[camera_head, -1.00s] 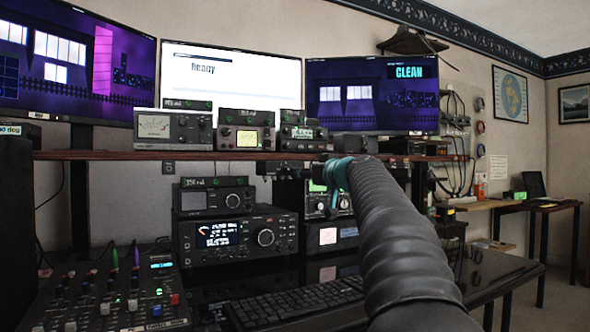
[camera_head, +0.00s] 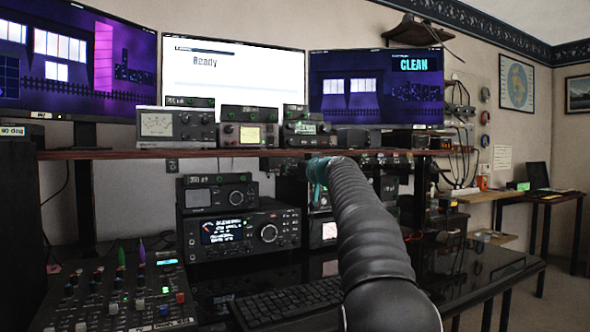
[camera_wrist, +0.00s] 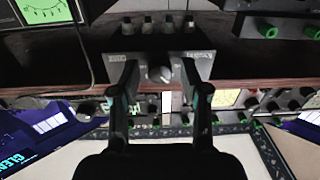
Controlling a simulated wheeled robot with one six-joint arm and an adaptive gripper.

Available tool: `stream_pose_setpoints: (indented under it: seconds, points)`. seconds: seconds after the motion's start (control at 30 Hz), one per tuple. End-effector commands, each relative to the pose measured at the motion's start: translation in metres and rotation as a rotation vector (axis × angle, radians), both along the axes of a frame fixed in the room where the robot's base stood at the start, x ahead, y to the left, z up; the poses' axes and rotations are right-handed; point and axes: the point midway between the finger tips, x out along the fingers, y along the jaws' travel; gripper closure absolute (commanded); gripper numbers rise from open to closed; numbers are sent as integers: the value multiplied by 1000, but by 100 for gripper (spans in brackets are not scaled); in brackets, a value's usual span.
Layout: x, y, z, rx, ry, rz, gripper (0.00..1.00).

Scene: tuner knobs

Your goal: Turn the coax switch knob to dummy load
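Small labels flank the knob, too blurred to read; I take this box for the coax switch. Several light connectors line its other edge. My gripper (camera_wrist: 160,98) is open, its two dark fingers apart, one on each side of the knob in the picture. I cannot tell whether they touch it. In the head view, my gripper's teal part (camera_head: 318,178) shows just below the shelf; the fingertips and knob are hidden.
A wooden shelf (camera_head: 105,154) carries several small radios and meters below the monitors. A large transceiver (camera_head: 243,232) stands under it. A mixer (camera_head: 130,290) and a keyboard (camera_head: 290,303) lie on the desk. Green-knobbed gear is close around the fingers in the wrist view.

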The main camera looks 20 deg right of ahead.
Motion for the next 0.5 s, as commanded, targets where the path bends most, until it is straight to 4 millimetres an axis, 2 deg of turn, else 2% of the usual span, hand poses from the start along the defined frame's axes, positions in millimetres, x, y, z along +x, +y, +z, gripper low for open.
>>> stream_pose_setpoints:
  seconds: [0.03,0.13,0.5]
  points:
    - [0,0,0,0,0,0,73]
    - [0,0,0,0,0,0,98]
    - [0,0,0,32,1,0,100]
